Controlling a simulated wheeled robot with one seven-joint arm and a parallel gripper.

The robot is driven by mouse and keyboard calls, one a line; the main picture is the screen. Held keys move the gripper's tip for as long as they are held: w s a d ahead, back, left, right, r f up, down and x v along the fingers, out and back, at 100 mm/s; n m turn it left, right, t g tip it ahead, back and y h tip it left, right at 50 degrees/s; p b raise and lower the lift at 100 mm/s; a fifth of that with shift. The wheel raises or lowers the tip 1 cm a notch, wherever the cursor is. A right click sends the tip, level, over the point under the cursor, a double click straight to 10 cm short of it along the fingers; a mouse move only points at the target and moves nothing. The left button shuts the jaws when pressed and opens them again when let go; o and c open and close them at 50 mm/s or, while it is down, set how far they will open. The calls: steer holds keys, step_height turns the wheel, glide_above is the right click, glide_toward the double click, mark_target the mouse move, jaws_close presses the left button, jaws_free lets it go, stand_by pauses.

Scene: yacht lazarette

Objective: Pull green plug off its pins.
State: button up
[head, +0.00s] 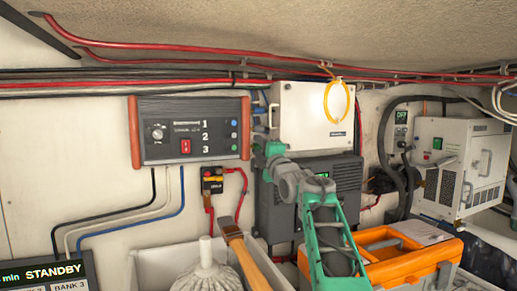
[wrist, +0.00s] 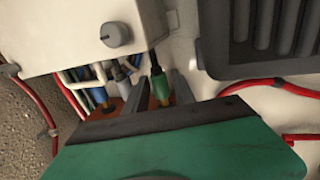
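The green plug (wrist: 160,87) shows in the wrist view, upright in the picture, with a dark cable leaving its far end. My gripper (wrist: 159,92) is open, with one grey finger on each side of the green plug. A gap shows between the plug and the fingers, so it looks not gripped. The pins under the plug are hidden. In the head view my gripper (head: 265,148) reaches in at the left side of the white box, and the green plug cannot be made out there.
Blue and white plugs and cables (wrist: 98,92) crowd the left of the green plug. A white box (head: 305,115) with a knob overhangs them. A dark finned unit (head: 340,178) sits close on the right. Red cables (wrist: 290,85) run nearby.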

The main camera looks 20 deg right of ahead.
steer(key=r+b+v, duration=0.1)
steer(key=b+v, duration=0.6)
steer(key=shift+s+r, duration=0.3)
steer(key=shift+s, duration=0.2)
steer(key=shift+a, duration=0.1)
